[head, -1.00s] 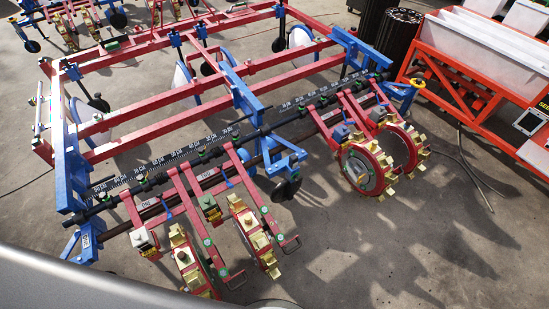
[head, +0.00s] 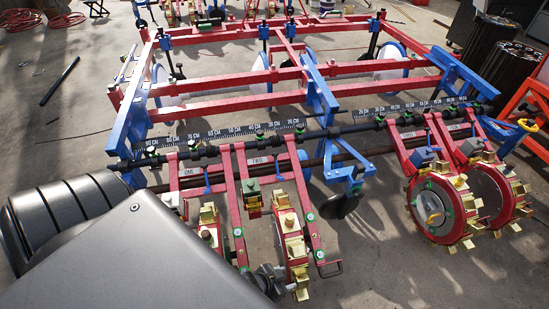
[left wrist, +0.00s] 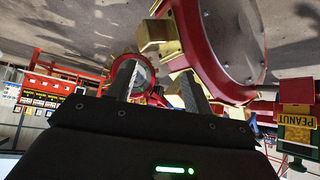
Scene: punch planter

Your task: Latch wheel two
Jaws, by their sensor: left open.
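The wheel two unit hangs under the plate marked TWO (head: 262,160) on the toolbar. Its wheel (head: 292,238) is red with brass punch blocks and stands almost edge-on in the head view. A red arm with a wire handle (head: 325,270) runs down its right side. My left gripper (head: 272,281) is low at the lower left of this wheel, partly behind my own arm. A red wheel rim with brass blocks (left wrist: 205,45) is close by. I cannot tell whether the fingers touch it.
Wheel one (head: 210,235) stands just left of wheel two, partly hidden by my arm. Two more punch wheels (head: 440,210) stand at the right. A blue bracket with a dark disc (head: 345,190) hangs between the pairs. The concrete floor in front is bare.

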